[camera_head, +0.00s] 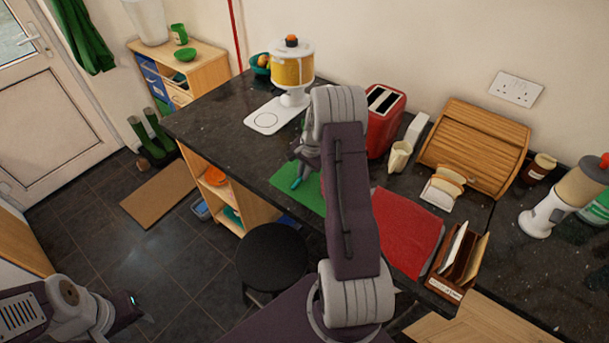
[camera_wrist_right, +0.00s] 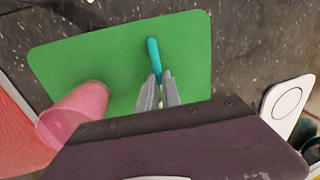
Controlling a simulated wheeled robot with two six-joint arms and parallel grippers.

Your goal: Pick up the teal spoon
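The teal spoon (camera_head: 297,184) is at the green mat on the dark counter, partly hidden by my right gripper. It also shows in the right wrist view (camera_wrist_right: 153,52), pointing away from the fingers. My right gripper (camera_wrist_right: 160,76) has its fingertips close together at the spoon's near end, with teal filling the narrow gap between them. In the head view this gripper (camera_head: 301,172) is low over the mat. I cannot tell whether the spoon is lifted. My left gripper (camera_head: 142,312) is at the lower left above the floor, far from the spoon; its fingers are unclear.
A red mat (camera_head: 409,232), red toaster (camera_head: 385,120), letter rack (camera_head: 459,262) and white-based dispenser (camera_head: 293,75) are on the counter. A black stool (camera_head: 271,255) stands in front.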

